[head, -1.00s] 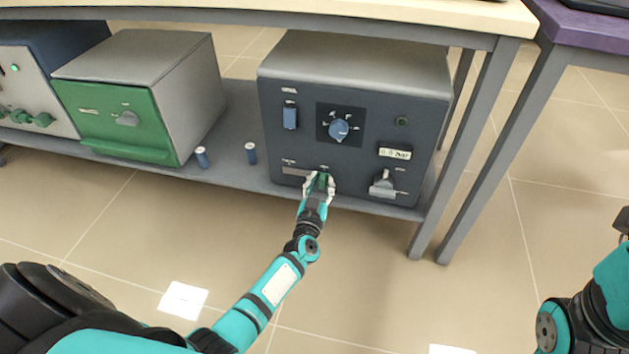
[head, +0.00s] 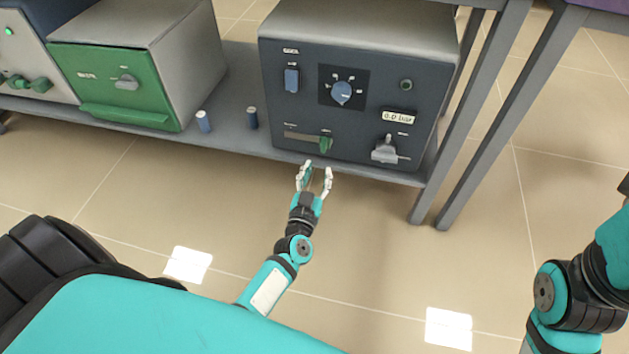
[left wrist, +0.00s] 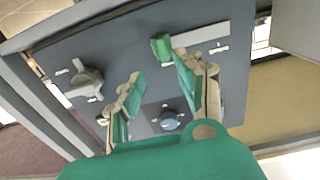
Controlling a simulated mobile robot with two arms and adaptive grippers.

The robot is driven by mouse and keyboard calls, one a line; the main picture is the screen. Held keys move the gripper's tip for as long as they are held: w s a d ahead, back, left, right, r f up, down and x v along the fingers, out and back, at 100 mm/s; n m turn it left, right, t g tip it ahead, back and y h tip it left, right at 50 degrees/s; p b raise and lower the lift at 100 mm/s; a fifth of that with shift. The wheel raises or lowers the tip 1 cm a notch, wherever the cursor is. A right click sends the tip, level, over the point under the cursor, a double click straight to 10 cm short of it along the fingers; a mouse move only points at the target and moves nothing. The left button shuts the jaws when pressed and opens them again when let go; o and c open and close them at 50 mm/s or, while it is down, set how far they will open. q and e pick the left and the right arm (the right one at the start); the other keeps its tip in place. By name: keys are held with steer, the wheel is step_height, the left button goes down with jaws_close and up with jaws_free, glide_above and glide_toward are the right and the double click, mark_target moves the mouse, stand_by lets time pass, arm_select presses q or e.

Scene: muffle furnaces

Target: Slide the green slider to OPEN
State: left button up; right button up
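The green slider (head: 325,144) sits at the right end of its slot (head: 300,136), low on the front of the dark blue-grey furnace (head: 360,130). The small labels by the slot are too blurred to read. My left gripper (head: 317,168) is open and empty, just in front of and below the slider, apart from it. In the left wrist view the panel appears upside down. The slider (left wrist: 160,48) shows at one end of the pale slot (left wrist: 200,34), beyond the spread fingertips (left wrist: 160,70). My right arm shows at the right edge; its gripper is out of view.
The furnace also has a blue dial (head: 341,92), a blue switch (head: 291,80) and a grey latch handle (head: 387,150). It stands on a low shelf (head: 240,135) between table legs (head: 470,130). Two small cylinders (head: 252,118) and a green-fronted furnace (head: 120,85) stand left.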

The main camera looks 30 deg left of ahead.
arm_select(q)
steer(key=shift+v, duration=1.45)
